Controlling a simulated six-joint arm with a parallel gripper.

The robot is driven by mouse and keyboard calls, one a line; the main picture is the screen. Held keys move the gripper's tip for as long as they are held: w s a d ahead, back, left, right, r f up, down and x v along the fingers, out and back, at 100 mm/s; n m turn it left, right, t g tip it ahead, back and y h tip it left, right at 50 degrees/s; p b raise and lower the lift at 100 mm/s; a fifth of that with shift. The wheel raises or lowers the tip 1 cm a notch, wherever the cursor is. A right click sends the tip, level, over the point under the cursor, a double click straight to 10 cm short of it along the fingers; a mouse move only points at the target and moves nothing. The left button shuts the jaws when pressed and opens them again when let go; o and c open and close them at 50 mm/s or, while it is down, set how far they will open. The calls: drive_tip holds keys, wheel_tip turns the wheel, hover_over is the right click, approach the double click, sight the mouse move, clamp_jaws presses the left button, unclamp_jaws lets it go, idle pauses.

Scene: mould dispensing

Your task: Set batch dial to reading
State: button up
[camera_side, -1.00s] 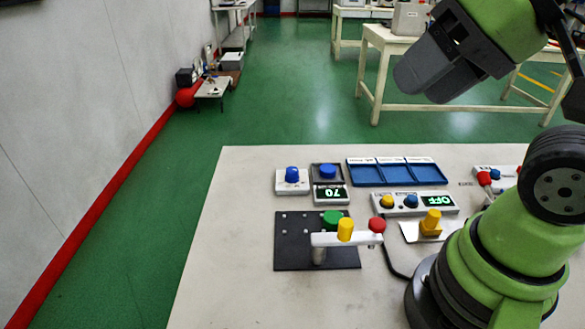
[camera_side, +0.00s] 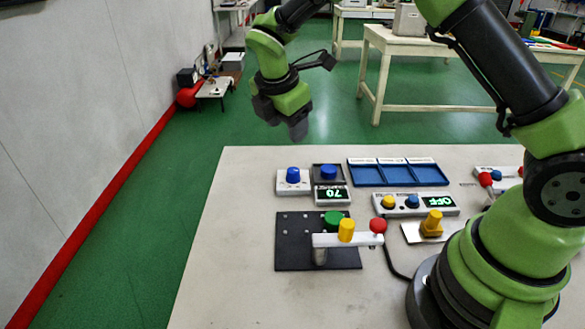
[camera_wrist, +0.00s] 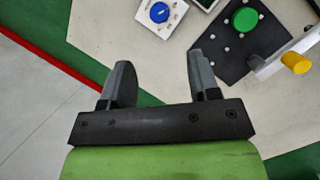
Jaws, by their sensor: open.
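A blue knob on a white plate (camera_side: 292,176) stands at the back left of the table; it also shows at the top of the wrist view (camera_wrist: 159,12). Beside it, a second blue knob (camera_side: 328,172) sits on a dark housing behind a small display (camera_side: 331,194) with green digits that look like 70. No label shows which knob is the batch dial. My gripper (camera_side: 287,122) is raised behind and above the blue knobs, apart from them. In the wrist view its two fingers (camera_wrist: 162,78) are spread with nothing between them.
A dark plate (camera_side: 290,256) carries a green knob and a pale arm with yellow and red knobs. A blue tray (camera_side: 398,172) lies at the back. A control box (camera_side: 415,204) displays OFF, with a yellow piece (camera_side: 432,225) in front. The table's left front is clear.

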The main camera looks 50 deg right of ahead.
sight(293, 170)
drive_tip(key=d+f+n, duration=0.1)
drive_tip(key=f, duration=0.3)
drive_tip(key=w+d+f+n, duration=0.1)
drive_tip(key=f, duration=0.4)
drive_tip(key=w+d+f+h, duration=0.1)
drive_tip(key=d+f, duration=0.1)
drive_tip(key=f, duration=0.2)
drive_tip(key=shift+w+f+n, duration=0.1)
drive_tip(key=shift+f+n, duration=0.3)
drive_tip(key=c, duration=0.9)
